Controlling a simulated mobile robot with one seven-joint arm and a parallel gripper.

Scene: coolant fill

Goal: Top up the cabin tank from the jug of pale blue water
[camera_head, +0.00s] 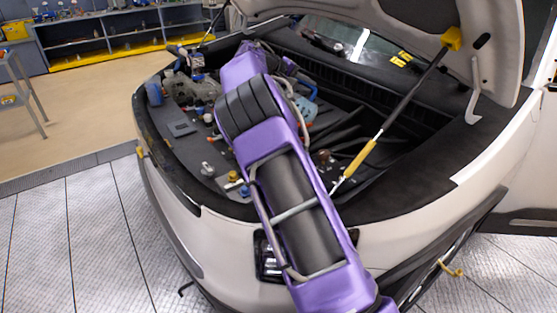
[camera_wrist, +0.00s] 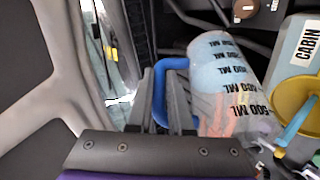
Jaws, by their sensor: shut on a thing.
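In the wrist view my gripper (camera_wrist: 168,85) is shut on the blue handle (camera_wrist: 180,64) of a clear measuring jug (camera_wrist: 228,85). The jug has black ML marks and stands just right of the fingers. How much water it holds is hard to tell. The pale tank labelled CABIN (camera_wrist: 303,48) is at the right edge, beside the jug. A yellow round piece (camera_wrist: 290,92) is in front of it, with a pale blue strip across it that I cannot identify.
The white car's raised hood (camera_head: 390,18) and its yellow-ended prop rod (camera_head: 375,140) stand right of my arm. Engine parts (camera_head: 190,90) fill the bay at left. A workbench (camera_head: 110,35) stands far behind.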

